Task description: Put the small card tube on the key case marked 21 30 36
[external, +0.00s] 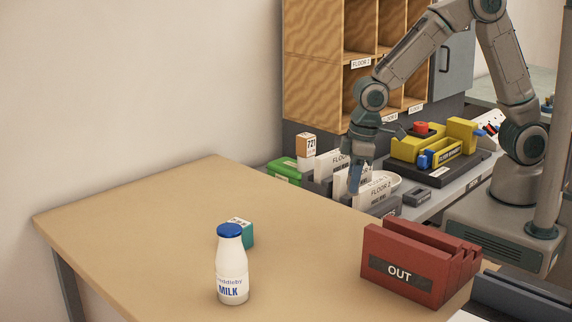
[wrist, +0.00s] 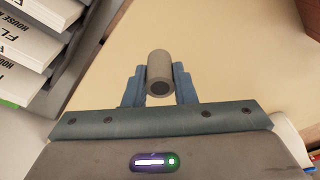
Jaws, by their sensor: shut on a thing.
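My gripper (external: 357,179) is shut on the small card tube (wrist: 158,72), a short grey-brown cylinder with a dark open end facing the wrist camera. Two blue fingers (wrist: 184,86) flank the tube in the wrist view. In the external view my gripper points down among the white floor-marked sorters behind the table's far right edge; the tube cannot be made out there. No marking 21 30 36 can be read in either view, so I cannot tell which thing is the key case.
The wooden table (external: 150,230) is mostly clear. A milk bottle (external: 231,268) stands on it before a teal box (external: 243,233). A red OUT rack (external: 405,268) stands at the right. Yellow trays (external: 410,148) and a small grey box (external: 417,197) are on the back counter.

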